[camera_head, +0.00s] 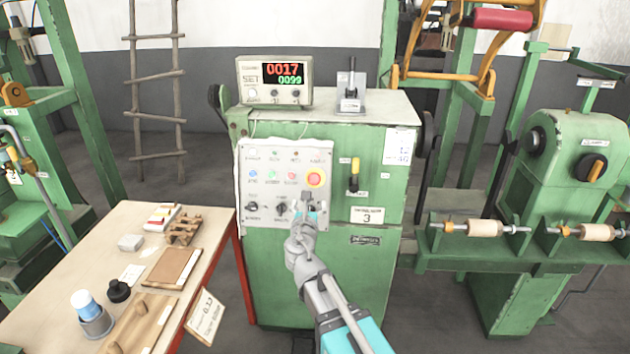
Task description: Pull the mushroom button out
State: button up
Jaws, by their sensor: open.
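The gripper is open and small in the picture. I see no contact with the button, but the exact gap in depth cannot be told. Whether the button is pushed in or out cannot be told.
Small coloured buttons (271,175) and black rotary knobs (252,206) share the panel. A yellow-black lever (354,175) is to its right. A counter (275,81) stands on the cabinet (320,270). A wooden table (212,228) with tools stands at left; a winding machine (570,150) stands at right.

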aim_at(314, 178)
dwell(0.3)
jog(key=w, duration=1.3)
jog(key=shift+w+d, duration=0.3)
jog(key=shift+w, duration=0.1)
grip_shut()
jog(key=shift+s+r, duration=0.2)
jog(key=shift+s, duration=0.3)
grip_release()
jog(key=shift+s, duration=0.1)
jog(key=s, duration=1.2)
jog(key=shift+a, duration=0.2)
dwell(0.4)
